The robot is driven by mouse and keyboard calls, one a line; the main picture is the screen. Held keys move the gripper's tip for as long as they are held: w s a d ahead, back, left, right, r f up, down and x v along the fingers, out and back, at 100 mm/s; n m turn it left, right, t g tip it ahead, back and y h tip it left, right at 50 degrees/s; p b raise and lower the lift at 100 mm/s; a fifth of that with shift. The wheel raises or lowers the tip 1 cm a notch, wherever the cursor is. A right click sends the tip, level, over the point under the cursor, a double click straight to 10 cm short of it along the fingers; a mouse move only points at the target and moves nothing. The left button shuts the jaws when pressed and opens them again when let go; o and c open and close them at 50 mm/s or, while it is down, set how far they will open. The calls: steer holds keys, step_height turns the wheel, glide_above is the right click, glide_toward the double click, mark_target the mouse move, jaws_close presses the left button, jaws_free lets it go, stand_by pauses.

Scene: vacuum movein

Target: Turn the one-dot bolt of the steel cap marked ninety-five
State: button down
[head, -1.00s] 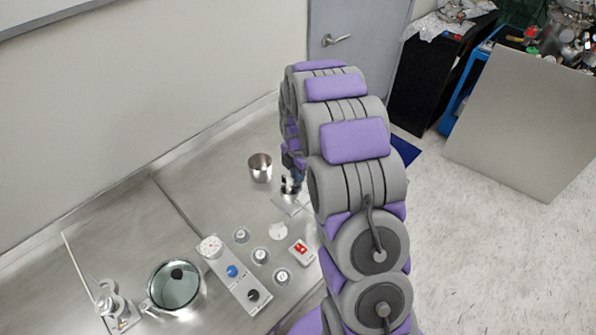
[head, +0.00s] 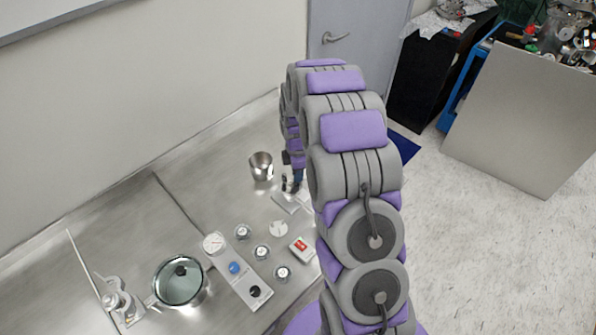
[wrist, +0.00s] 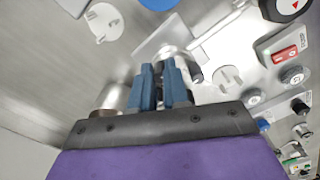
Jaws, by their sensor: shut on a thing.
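My gripper (wrist: 160,72) shows its two blue fingers in the wrist view, close together around a small metal part whose shape is mostly hidden. A short grey cylinder with a dark end (wrist: 195,74) stands right beside the fingers. A square steel plate (wrist: 158,36) lies just beyond them. In the head view my gripper (head: 296,184) is low over the bench behind my arm, beside the plate (head: 285,202). No ninety-five mark or dot is readable, so I cannot tell which part is the one-dot bolt.
A steel cup (head: 261,167) stands close to my gripper. The bench beside the wall is clear.

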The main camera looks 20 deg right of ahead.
steer(key=c, duration=1.1)
jaws_free()
steer(key=shift+a, duration=0.1)
steer(key=shift+r, duration=0.1)
step_height(320, 180, up, 17)
steer(key=p, duration=0.2)
steer(key=shift+w, duration=0.15)
